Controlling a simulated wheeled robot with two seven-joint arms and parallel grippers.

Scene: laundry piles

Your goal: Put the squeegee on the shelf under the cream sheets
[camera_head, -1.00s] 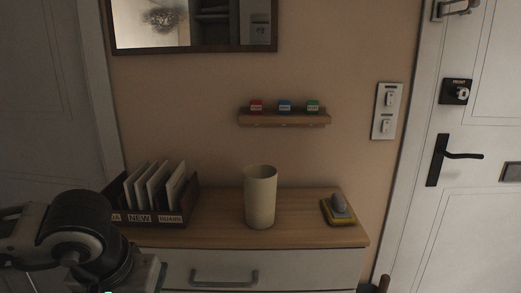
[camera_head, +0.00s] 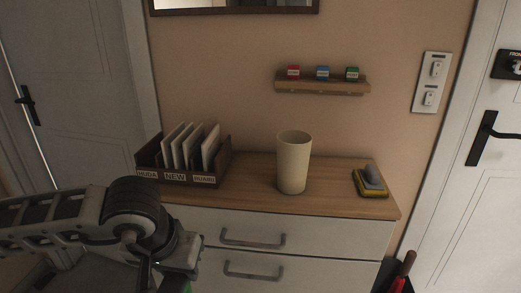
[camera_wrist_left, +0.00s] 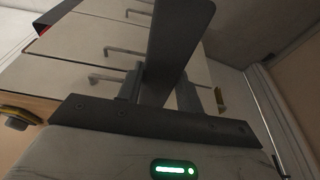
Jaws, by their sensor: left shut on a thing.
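My left gripper (camera_head: 175,268) is at the lower left of the head view, in front of the dresser; its fingertips are mostly cut off or hidden there. In the left wrist view, its fingers (camera_wrist_left: 165,90) are shut on a long, flat, dark grey thing (camera_wrist_left: 175,45), which I take to be the squeegee. It sticks out past the fingers and is cut off by the top edge. A small green patch shows below the gripper in the head view. Cream sheets and a shelf under them are not in view. My right gripper is not in view.
A small wall shelf (camera_head: 320,85) holds coloured blocks. Doors flank the wall.

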